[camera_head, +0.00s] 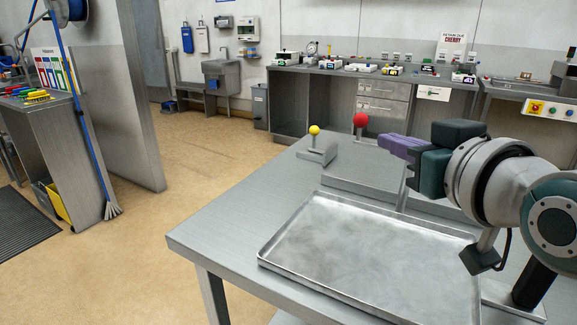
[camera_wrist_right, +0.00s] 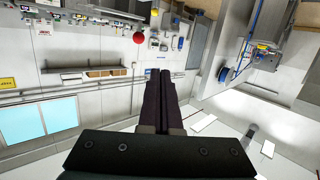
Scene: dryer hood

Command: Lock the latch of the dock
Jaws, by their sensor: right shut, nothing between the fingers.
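The dock stands on the steel table (camera_head: 215,235); its low metal back wall (camera_head: 365,198) rises behind a shallow tray (camera_head: 350,255). A red ball knob (camera_head: 360,120) stands above the table's far side, and a yellow ball knob (camera_head: 314,130) sits on a small bracket to its left. I cannot tell which knob belongs to the latch. My right gripper (camera_head: 384,144) comes in from the right, its purple fingers shut and empty. The fingertips are just right of and below the red knob, apart from it in the picture. In the right wrist view the red knob (camera_wrist_right: 139,38) shows beyond the shut fingers (camera_wrist_right: 172,76).
A thin upright post (camera_head: 403,188) stands below my right gripper at the back of the tray. The left part of the table is bare. A back counter (camera_head: 330,72) with small devices and a partition wall (camera_head: 115,100) at left are farther off.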

